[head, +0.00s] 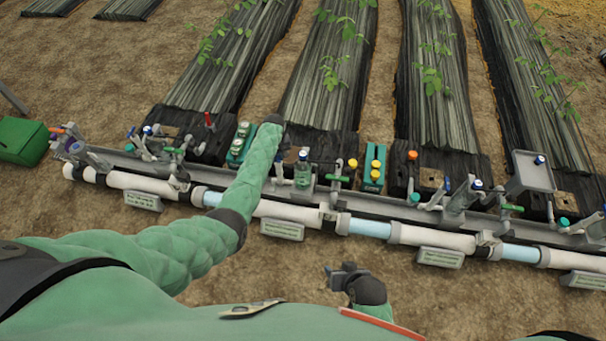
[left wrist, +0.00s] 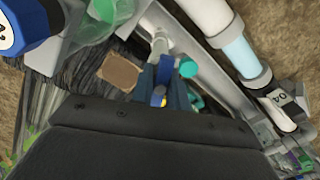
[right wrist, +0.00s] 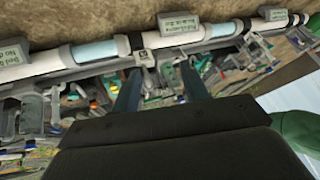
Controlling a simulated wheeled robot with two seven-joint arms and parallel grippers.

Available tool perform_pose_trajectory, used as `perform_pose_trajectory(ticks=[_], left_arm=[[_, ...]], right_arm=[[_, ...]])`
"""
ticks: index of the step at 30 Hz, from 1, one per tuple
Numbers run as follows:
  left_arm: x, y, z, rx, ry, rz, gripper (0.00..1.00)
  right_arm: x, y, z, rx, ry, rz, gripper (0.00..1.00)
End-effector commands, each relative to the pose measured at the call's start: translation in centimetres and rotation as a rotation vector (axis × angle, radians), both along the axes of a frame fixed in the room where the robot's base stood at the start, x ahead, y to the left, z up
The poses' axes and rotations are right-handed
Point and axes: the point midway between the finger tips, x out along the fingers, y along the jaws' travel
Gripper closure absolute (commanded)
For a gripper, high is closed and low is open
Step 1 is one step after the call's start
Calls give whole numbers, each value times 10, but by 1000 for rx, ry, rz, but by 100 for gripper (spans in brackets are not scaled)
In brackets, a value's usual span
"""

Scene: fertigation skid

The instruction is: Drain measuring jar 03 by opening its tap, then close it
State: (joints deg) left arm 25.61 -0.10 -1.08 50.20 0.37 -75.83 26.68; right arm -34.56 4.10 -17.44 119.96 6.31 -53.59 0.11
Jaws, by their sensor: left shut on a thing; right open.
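My left gripper (left wrist: 164,92) is shut on a small blue part (left wrist: 164,70), which looks like a tap handle; a spot of yellow shows between the fingers. In the head view my left gripper (head: 285,146) is low over the rail, beside a greenish clear jar (head: 302,174) with a blue cap. The jar's number is not readable, and the tap's position and any liquid level cannot be told. My right gripper (head: 345,272) is open and empty in front of the pipe; its parted fingers (right wrist: 161,90) show in the right wrist view.
A white pipe (head: 285,211) with pale blue sections and a grey rail (head: 340,199) run across, crowded with valves and fittings. A clamp label reading 04 (left wrist: 278,97) shows in the left wrist view. A green box (head: 22,140) stands far left. Bare soil lies in front.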

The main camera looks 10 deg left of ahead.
Motion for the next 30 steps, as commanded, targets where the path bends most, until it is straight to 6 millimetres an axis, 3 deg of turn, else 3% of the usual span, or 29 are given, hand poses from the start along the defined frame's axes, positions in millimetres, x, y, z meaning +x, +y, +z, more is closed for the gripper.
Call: perform_pose_trajectory(ticks=[17, 30], left_arm=[[0, 0, 1, 0, 1, 298, 100], [0, 0, 1, -1, 0, 619, 100]], right_arm=[[-2, -3, 57, -10, 45, 19, 55], [-7, -6, 99, -17, 78, 33, 55]])
